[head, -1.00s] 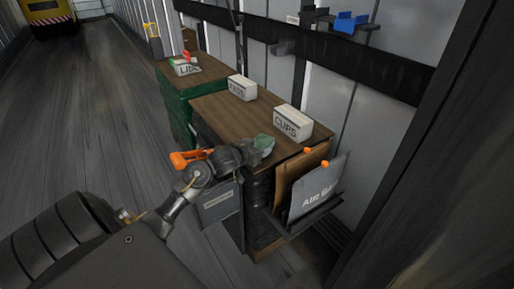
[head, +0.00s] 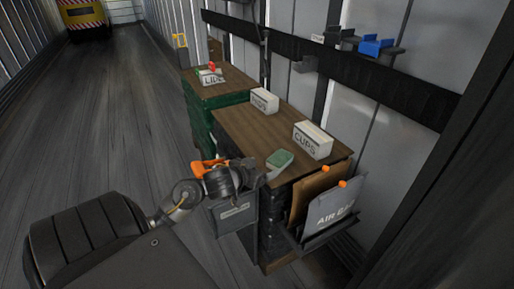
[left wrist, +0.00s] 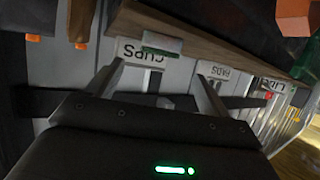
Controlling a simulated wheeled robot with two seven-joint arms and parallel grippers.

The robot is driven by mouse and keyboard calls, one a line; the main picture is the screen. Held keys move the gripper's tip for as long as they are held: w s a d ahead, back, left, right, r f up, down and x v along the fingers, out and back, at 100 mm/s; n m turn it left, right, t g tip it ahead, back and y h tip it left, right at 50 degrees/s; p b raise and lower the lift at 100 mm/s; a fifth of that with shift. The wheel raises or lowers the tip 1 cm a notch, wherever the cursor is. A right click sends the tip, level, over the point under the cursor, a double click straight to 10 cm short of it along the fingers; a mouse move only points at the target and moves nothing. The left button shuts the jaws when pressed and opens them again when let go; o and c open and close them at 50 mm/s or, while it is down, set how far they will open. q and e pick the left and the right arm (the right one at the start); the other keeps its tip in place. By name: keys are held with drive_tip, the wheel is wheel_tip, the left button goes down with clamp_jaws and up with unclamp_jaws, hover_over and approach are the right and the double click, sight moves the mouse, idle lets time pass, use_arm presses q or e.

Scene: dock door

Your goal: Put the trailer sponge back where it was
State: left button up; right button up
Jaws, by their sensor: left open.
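The sponge (head: 280,159), green on top with a pale edge, lies on the wooden top (head: 240,130) of the dark stack, near its front edge and in front of the CUPS box (head: 312,141). It also shows as a green strip in front of the CUPS lettering in the left wrist view (left wrist: 161,43). My left gripper (head: 264,175) is just off the front edge, near the sponge and apart from it. In the left wrist view its fingers (left wrist: 158,75) are spread with nothing between them. My right gripper is not in view.
A PADS box (head: 264,101) stands behind CUPS; a LIDS box (head: 212,77) is on the green stack. A rack with a grey AIR BAG (head: 334,208) and a brown sheet hangs at the stack's right end. A wall rail holds a blue piece (head: 376,47). The floor at left is clear.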

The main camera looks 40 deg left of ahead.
use_arm(q)
drive_tip(key=shift+v, duration=1.1)
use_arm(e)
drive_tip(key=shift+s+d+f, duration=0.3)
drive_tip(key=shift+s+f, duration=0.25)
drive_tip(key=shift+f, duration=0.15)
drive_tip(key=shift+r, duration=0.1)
